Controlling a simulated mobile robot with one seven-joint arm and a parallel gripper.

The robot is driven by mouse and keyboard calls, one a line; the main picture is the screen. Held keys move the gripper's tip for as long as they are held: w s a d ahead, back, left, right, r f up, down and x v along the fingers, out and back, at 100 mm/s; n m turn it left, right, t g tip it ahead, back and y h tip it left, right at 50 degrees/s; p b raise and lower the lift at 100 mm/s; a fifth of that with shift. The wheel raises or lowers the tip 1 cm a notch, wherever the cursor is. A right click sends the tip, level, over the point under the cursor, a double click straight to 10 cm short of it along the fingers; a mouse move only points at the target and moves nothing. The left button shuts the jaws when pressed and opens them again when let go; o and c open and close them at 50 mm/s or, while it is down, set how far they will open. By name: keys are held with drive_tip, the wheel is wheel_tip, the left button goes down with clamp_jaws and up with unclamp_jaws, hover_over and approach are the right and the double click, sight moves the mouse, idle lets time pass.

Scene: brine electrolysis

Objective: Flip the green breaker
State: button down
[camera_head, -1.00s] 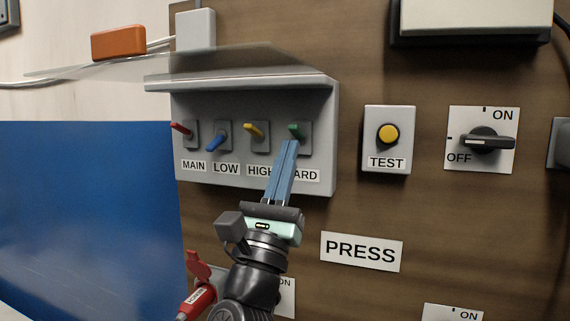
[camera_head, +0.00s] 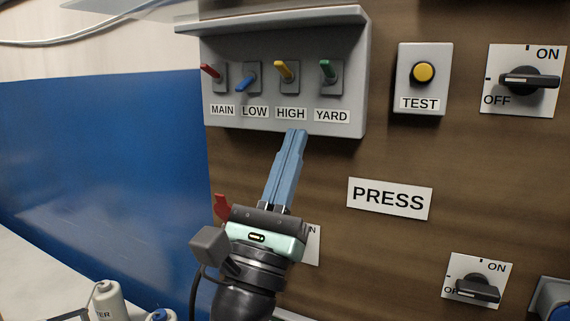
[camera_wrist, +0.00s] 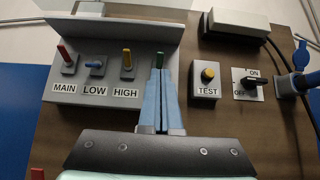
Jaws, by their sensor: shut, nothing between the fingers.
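The green breaker (camera_head: 326,69) is the rightmost lever on the grey breaker box (camera_head: 290,128), above the YARD label. Its lever tilts upward. It also shows in the wrist view (camera_wrist: 160,60), just beyond the fingertips in the picture. My gripper (camera_head: 297,133) is shut and empty. In the head view its blue fingertips are at the lower edge of the box, below and left of the YARD label, apart from the green lever. In the wrist view the fingers hide the YARD label.
Red (camera_head: 210,71) and yellow (camera_head: 283,71) levers tilt up; the blue lever (camera_head: 247,83) tilts down. A yellow TEST button (camera_head: 424,72) and a rotary switch (camera_head: 528,80) sit to the right. The box has a ledge (camera_head: 280,18) above the levers.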

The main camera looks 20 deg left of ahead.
drive_tip(key=shift+s+f, duration=0.2)
drive_tip(key=shift+s, duration=0.35)
drive_tip(key=shift+s+f, duration=0.15)
drive_tip(key=shift+s, duration=0.35)
